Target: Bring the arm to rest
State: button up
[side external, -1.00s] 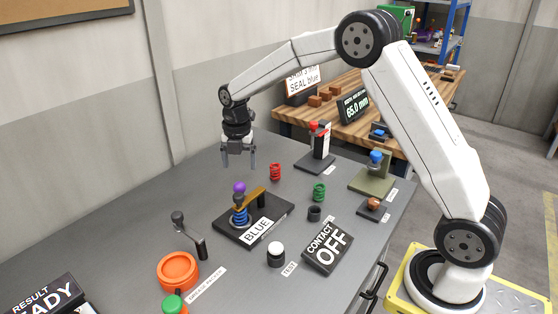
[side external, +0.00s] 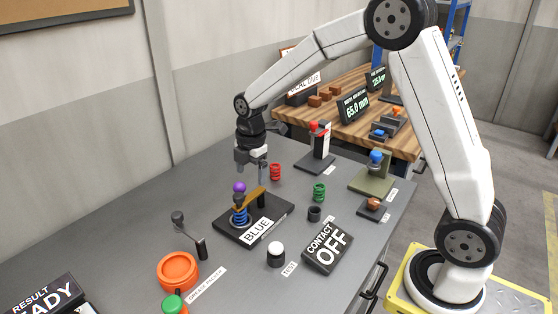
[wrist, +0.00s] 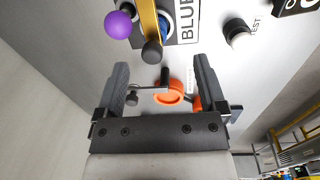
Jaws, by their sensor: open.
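My gripper (side external: 253,172) hangs over the grey table, behind the black fixture with the BLUE label (side external: 256,231). Its fingers are apart with nothing between them, as the wrist view (wrist: 160,75) also shows. The fixture carries a blue spring (side external: 240,217), a brass-coloured bar (side external: 251,197) and a purple ball (side external: 239,187). In the wrist view the purple ball (wrist: 118,24) and the bar (wrist: 150,28) lie beyond the fingertips at the top. Whether the fingers touch the fixture cannot be told; they appear clear of it.
A red spring (side external: 275,172), a green spring (side external: 319,192) and a black cup (side external: 314,214) stand to the right. The left rear table is bare.

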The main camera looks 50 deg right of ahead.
jog(key=s+a+f+m+t, duration=0.1)
jog(key=s+m, duration=0.7)
jog(key=s, duration=0.1)
jog(key=s+a+f+m, duration=0.1)
jog(key=s+a+m, duration=0.1)
jog(key=s+m, duration=0.7)
jog(key=shift+s+f+m+t, duration=0.15)
jog(key=shift+f+m+t, duration=0.15)
jog(key=shift+f+t, duration=0.1)
